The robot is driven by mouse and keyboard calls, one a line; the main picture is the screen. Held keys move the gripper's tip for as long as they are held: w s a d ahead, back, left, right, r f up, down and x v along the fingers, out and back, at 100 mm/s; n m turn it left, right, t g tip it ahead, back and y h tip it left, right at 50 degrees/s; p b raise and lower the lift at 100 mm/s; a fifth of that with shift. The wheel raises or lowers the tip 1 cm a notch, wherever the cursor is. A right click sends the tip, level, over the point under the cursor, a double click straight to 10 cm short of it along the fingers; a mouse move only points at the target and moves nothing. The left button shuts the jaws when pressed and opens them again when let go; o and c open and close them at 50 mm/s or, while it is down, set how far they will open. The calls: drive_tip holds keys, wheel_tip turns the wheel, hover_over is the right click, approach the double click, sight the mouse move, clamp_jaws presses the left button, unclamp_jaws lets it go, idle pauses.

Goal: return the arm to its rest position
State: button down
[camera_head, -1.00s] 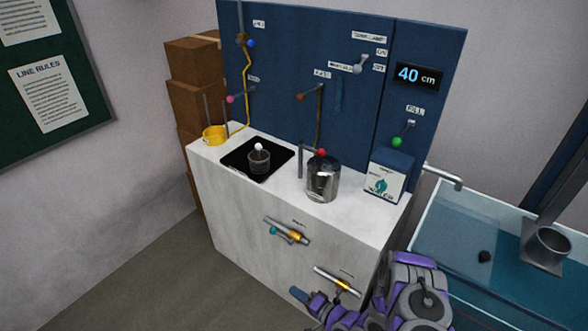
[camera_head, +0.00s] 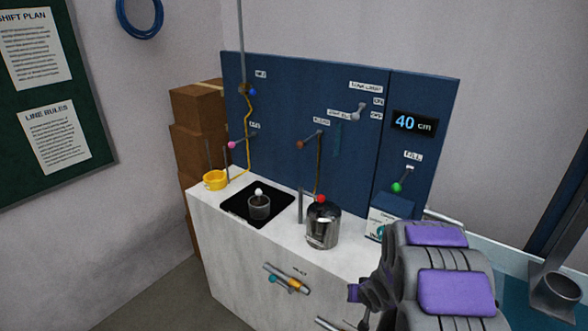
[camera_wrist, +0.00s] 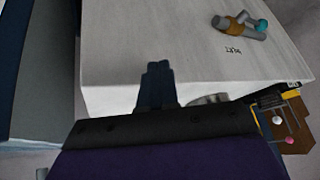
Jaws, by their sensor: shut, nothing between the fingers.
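My arm, grey with purple covers, stands in the lower right of the head view, raised in front of the right end of the white cabinet (camera_head: 232,262). My gripper (camera_wrist: 158,68) is shut and empty in the wrist view, its dark fingers together against the cabinet's white side. In the head view only a small dark part of its end shows at the left of the arm. The arm hides the cabinet's lower right part and part of the white box (camera_head: 384,222) on its top.
A steel pot (camera_head: 322,228), a black plate (camera_head: 236,206) with a small cup and a yellow ring-shaped holder (camera_head: 215,180) stand on the cabinet. A pipe valve (camera_head: 287,280) sticks out of its front. A blue panel (camera_head: 285,110) rises behind. A water tank (camera_head: 515,290) lies at the right.

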drive_tip(key=s+d+r+g+h, duration=0.3)
drive_tip(key=s+r, duration=1.2)
drive_tip(key=r, duration=0.1)
drive_tip(key=s+a+r+g, duration=0.1)
drive_tip(key=s+a+r, duration=0.2)
drive_tip(key=s, duration=0.6)
drive_tip(key=s+a+r+g+y, duration=0.1)
drive_tip(key=s+a+r+g, duration=0.1)
drive_tip(key=s, duration=0.7)
drive_tip(key=s+a+r+n+g+y, duration=0.1)
drive_tip(key=s+a+r+g, duration=0.1)
drive_tip(key=s, duration=0.6)
wheel_tip(320, 180, up, 2)
drive_tip(key=shift+s+a, duration=0.4)
drive_tip(key=shift+a, duration=0.45)
